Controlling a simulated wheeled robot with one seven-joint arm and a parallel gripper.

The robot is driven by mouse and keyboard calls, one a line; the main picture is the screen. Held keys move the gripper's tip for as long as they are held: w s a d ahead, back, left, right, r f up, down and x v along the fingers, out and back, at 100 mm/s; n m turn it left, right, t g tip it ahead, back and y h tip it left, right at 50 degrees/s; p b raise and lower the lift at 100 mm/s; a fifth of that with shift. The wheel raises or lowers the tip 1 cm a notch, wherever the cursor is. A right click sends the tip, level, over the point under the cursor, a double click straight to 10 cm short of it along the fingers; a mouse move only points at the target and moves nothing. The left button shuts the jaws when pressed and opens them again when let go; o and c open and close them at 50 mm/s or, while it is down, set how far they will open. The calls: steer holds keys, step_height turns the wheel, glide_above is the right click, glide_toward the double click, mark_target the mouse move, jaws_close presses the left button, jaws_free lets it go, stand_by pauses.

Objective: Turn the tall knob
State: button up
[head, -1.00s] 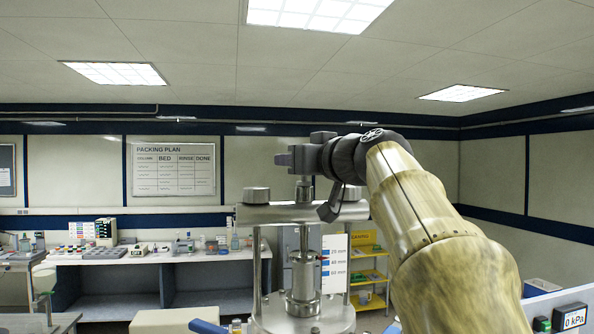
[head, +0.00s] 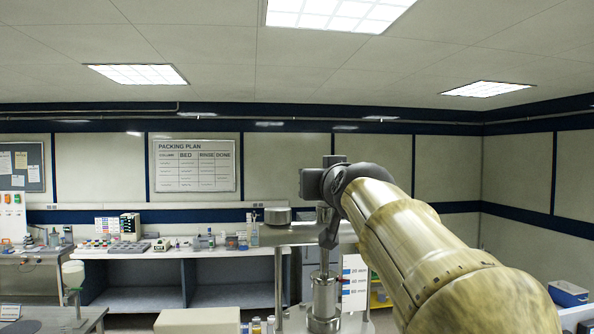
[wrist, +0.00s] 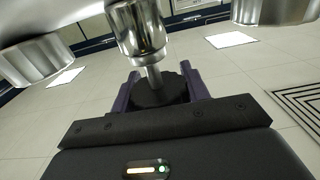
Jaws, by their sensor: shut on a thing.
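A metal press stands in front of me, with a flat crossbar (head: 295,235) on posts and a rod going down to a steel cylinder (head: 325,298). In the wrist view, a dark ribbed knob (wrist: 158,92) sits on a short metal stem joined to the press. My gripper (wrist: 160,88) is shut on this knob, with one purple finger on each side. In the head view, my gripper (head: 314,184) is above the crossbar and its dark body hides the knob.
A round metal cap (head: 277,215) stands on the crossbar's left end. A scale card (head: 355,283) with blue marks stands beside the cylinder. A bench (head: 190,250) with small lab items runs along the back wall. A blue bin (head: 568,292) is at the right.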

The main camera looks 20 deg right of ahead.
steer(key=shift+d+r+m+h+p, duration=0.15)
steer(key=shift+m+h+p, duration=0.35)
steer(key=shift+p, duration=0.7)
steer(key=shift+h+p, duration=0.6)
steer(key=shift+p, duration=0.5)
steer(key=o, duration=1)
steer(key=shift+s, duration=0.15)
steer(key=shift+f, duration=0.2)
